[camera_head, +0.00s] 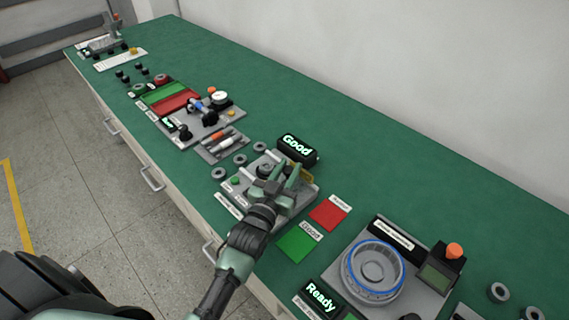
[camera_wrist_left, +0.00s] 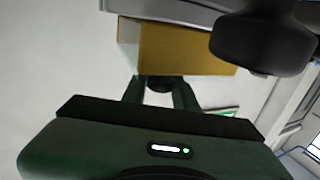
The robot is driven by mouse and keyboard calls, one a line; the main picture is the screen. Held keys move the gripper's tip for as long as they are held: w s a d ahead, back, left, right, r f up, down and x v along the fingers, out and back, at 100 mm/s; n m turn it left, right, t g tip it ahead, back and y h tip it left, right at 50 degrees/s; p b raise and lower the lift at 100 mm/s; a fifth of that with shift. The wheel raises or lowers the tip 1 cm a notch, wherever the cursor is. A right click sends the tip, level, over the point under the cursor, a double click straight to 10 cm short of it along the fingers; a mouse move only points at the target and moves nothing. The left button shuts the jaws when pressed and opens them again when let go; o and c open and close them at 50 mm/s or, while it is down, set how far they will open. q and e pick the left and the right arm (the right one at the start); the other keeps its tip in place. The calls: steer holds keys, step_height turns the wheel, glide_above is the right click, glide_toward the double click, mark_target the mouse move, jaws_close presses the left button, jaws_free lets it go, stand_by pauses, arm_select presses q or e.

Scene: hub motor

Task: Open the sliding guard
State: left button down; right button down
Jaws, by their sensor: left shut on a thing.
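The test fixture (camera_head: 238,198) is a grey station on the green bench, with a sign reading "Good" (camera_head: 297,148) behind it. A yellow piece (camera_head: 308,175), which looks like the sliding guard, shows at its right side, partly hidden by my gripper. My left gripper (camera_head: 284,174) reaches over the fixture from the front. In the left wrist view the yellow guard (camera_wrist_left: 185,48) is just beyond the fingers, and a small dark knob (camera_wrist_left: 160,84) sits between the fingertips (camera_wrist_left: 160,88). The left gripper is shut on this knob. My right gripper is not in view.
Red (camera_head: 329,213) and green (camera_head: 296,243) pads lie right of the fixture. A grey station with a blue-ringed hub (camera_head: 373,270) and a "Ready" sign (camera_head: 320,297) stands nearer. Grey rings (camera_head: 240,160) and a tool tray (camera_head: 221,145) lie to the left. A wall (camera_head: 400,60) runs behind the bench.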

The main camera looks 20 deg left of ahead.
mark_target(285, 173)
arm_select(q)
steer(key=shift+w+a, duration=0.1)
steer(key=shift+a, duration=0.15)
steer(key=c, duration=1.3)
jaws_free()
steer(key=shift+o, duration=0.9)
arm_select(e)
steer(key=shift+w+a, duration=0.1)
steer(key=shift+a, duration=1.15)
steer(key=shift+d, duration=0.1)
arm_select(q)
steer(key=s+b, duration=0.1)
steer(key=s, duration=0.5)
steer(key=shift+s+f, duration=0.1)
steer(key=shift+s, duration=0.85)
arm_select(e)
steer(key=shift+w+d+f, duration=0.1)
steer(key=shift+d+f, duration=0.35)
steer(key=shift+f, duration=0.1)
